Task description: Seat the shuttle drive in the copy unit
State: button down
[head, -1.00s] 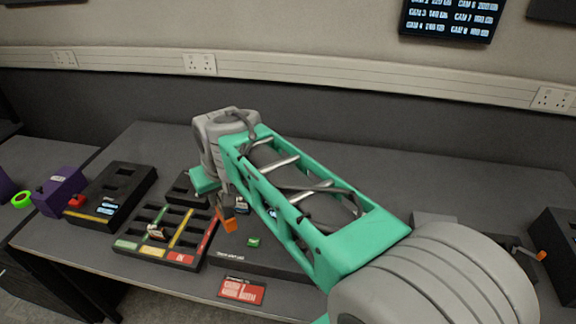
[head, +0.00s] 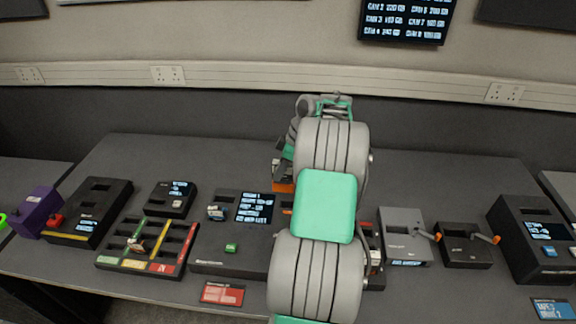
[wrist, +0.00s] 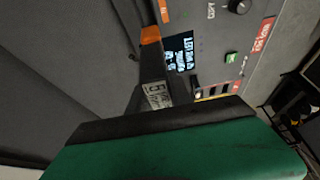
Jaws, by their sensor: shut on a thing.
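The copy unit (head: 212,258) is the long dark box mid-table in the head view, with a lit screen and a green button. It also shows in the wrist view (wrist: 232,82), with its screen, a knob and the word COPY. My gripper (wrist: 150,110) is shut on what looks like the shuttle drive (wrist: 157,95), a dark body with a pale label and an orange end. In the head view the drive's orange part (head: 283,187) shows beside my arm, near the unit's back edge. It looks apart from the unit. My arm hides most of the gripper and the unit's middle right.
A card tray (head: 104,261) with coloured strips and a small screen box (head: 170,200) stand left of the unit. A grey box (head: 403,222) and a black box (head: 462,238) with orange levers stand right. A red sign (head: 222,294) lies in front. The table behind is clear.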

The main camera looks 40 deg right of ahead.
aim_at(288, 192)
jog(key=shift+s+d+f+n, duration=0.15)
jog(key=shift+s+d+f, duration=0.05)
jog(key=shift+s+d, duration=0.25)
jog(key=shift+s+d+f+n, duration=0.2)
jog(key=shift+s+d, duration=0.15)
jog(key=shift+d, duration=0.2)
notch_tip(288, 192, down, 6)
jog(key=b, duration=0.4)
jog(key=shift+f+b, duration=0.1)
jog(key=shift+b, duration=0.3)
jog(key=shift+f+b, duration=1.05)
jog(key=shift+b, duration=0.15)
dwell(0.9)
jog(key=shift+f+b, duration=0.3)
jog(key=shift+f, duration=0.05)
jog(key=shift+f+b, duration=0.3)
dwell(0.3)
jog(key=shift+f+b, duration=0.3)
jog(key=shift+f, duration=0.05)
jog(key=shift+f, duration=0.1)
dwell(0.3)
